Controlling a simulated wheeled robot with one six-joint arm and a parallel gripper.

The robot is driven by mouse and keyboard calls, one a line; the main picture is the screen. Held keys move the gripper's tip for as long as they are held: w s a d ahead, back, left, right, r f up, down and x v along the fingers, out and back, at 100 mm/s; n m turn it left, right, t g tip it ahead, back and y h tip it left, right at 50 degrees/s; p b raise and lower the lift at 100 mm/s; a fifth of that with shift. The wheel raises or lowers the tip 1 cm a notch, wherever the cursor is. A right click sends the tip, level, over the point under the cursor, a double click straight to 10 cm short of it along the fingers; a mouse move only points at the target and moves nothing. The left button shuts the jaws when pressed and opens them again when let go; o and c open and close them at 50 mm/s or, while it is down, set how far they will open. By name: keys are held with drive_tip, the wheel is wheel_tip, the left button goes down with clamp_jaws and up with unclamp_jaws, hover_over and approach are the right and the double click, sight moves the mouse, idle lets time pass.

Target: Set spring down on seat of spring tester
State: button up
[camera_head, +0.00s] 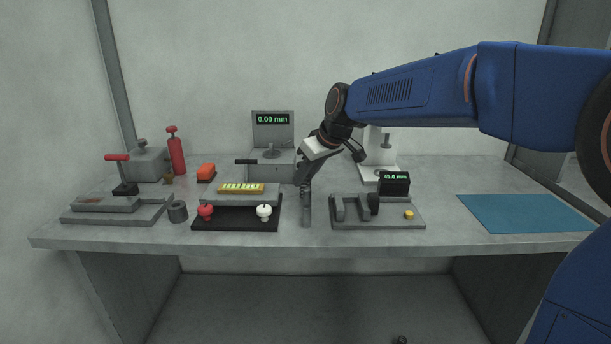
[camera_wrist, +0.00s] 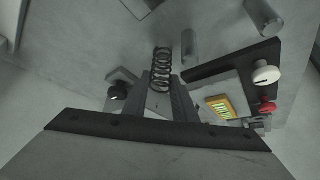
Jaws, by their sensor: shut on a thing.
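The spring (camera_wrist: 162,68), a dark open coil, is between the two fingers of my gripper (camera_wrist: 162,84) in the wrist view. My gripper is shut on it, and its coils stand out past the fingertips. In the head view my gripper (camera_head: 304,183) points down over the middle of the bench, and the spring cannot be made out there. A grey stand (camera_head: 273,137) reading 0.00 mm is behind and left of it. I cannot tell for certain which device is the spring tester. Its seat cannot be identified, and contact below the spring is unclear.
A grey post (camera_head: 306,211) stands just below my gripper. A black base (camera_head: 236,224) with red and white knobs is to its left. A grey fixture (camera_head: 408,219) with a small display is to its right. A blue mat (camera_head: 525,213) lies clear at far right.

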drive_tip(key=o, duration=1)
drive_tip(key=shift+f, duration=0.1)
drive_tip(key=v, duration=1.2)
drive_tip(key=shift+s, duration=0.1)
drive_tip(key=s+d+f+m, duration=0.1)
drive_tip(key=s+d+f, duration=0.1)
drive_tip(key=s+d, duration=0.2)
drive_tip(key=s+d+f+m+h, duration=0.1)
drive_tip(key=s+d+f+m, duration=0.1)
drive_tip(key=s+d, duration=0.3)
drive_tip(key=s+d+f+m+h, duration=0.1)
drive_tip(key=s+d+f, duration=0.2)
drive_tip(key=s+d, duration=0.2)
drive_tip(key=shift+s+f, duration=0.2)
drive_tip(key=shift+s, duration=0.4)
drive_tip(key=shift+s+f, duration=0.2)
drive_tip(key=shift+s, duration=0.45)
drive_tip(key=shift+o, duration=0.5)
drive_tip(key=s+d+f+m+h, duration=0.2)
drive_tip(key=s+d+f+m, duration=0.2)
drive_tip(key=s+d+f, duration=0.4)
drive_tip(key=s+f, duration=0.5)
drive_tip(key=s, duration=0.3)
drive_tip(key=shift+d+m+h, duration=0.15)
drive_tip(key=shift+m+h, duration=0.15)
